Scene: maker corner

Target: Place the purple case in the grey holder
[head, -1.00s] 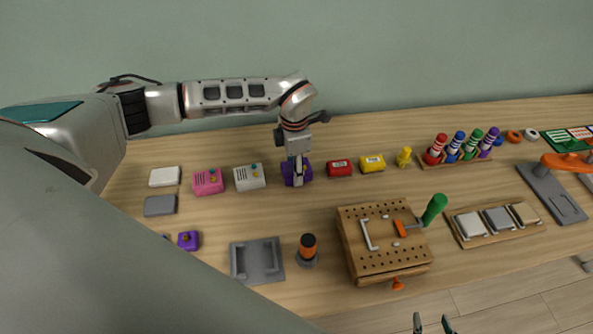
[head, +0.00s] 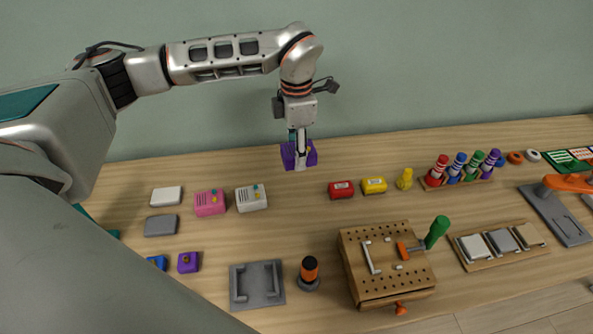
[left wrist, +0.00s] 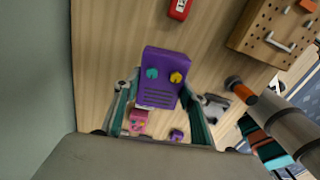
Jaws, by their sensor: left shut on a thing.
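The purple case (head: 289,156) hangs in my left gripper (head: 300,164), raised above the back of the table. In the left wrist view the purple case (left wrist: 163,78) shows a teal knob, a yellow knob and dark slots, and sits between the fingers of the left gripper (left wrist: 160,108). The grey holder (head: 257,285) is a flat tray with raised walls at the front of the table, empty, below and left of the gripper. My right gripper does not show clearly in the head view now.
A pink case (head: 209,203) and a white case (head: 251,198) stand left of the gripper. An orange and black knob post (head: 309,273) stands right beside the holder. A wooden pegboard block (head: 387,263) is farther right. Clear table lies between the white case and the holder.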

